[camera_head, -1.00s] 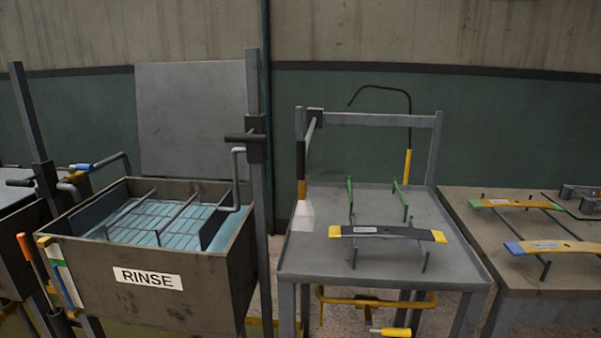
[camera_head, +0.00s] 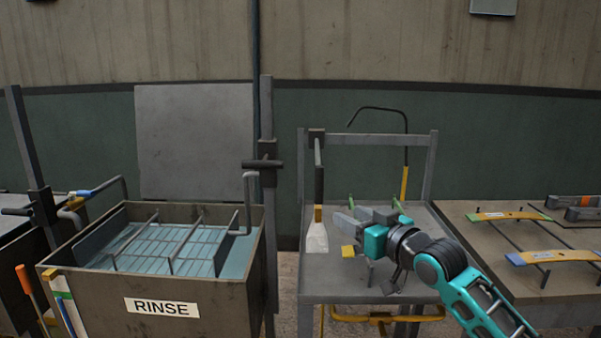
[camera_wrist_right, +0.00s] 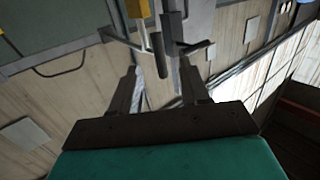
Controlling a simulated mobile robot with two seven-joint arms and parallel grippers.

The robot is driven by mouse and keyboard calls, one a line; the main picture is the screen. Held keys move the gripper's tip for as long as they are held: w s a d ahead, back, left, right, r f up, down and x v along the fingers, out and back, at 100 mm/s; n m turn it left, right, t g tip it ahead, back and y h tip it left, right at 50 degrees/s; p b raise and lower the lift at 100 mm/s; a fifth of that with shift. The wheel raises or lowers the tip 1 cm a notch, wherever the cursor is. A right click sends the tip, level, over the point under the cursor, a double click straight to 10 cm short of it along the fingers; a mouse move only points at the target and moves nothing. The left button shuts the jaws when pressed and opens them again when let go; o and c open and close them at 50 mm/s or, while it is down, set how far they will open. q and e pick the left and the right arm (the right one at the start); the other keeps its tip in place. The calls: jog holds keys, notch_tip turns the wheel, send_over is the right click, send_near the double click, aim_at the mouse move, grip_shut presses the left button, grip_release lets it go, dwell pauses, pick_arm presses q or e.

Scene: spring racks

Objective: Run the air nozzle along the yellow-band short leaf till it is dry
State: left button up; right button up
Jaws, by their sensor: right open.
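The yellow-band short leaf lies across supports on the middle table, mostly hidden behind my right arm; one yellow end (camera_head: 348,251) shows in the head view. A thin black curved line with a yellow lower part (camera_head: 404,183) stands at the table's back right; it looks like the air nozzle on its hose. My right gripper (camera_head: 350,217) is above the leaf's left part, open and apparently empty. In the right wrist view its two fingers (camera_wrist_right: 160,82) are spread, with a dark bar and a yellow piece (camera_wrist_right: 138,10) beyond them. My left gripper is not in view.
A brush-like tool (camera_head: 317,235) hangs at the table's (camera_head: 325,285) left side. The rinse tank (camera_head: 90,290) stands left, with a dark post (camera_head: 267,200) between. Other leaves (camera_head: 510,216) lie on the right bench (camera_head: 560,300).

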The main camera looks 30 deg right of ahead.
send_near(322, 178)
jog(key=s, duration=0.2)
jog(key=shift+t, duration=0.4)
jog(key=w, duration=0.4)
jog(key=w+p, duration=0.1)
jog(key=w, duration=0.8)
jog(key=shift+a+f, duration=0.15)
jog(key=shift+f, duration=0.2)
jog(key=shift+c, duration=0.4)
grip_shut()
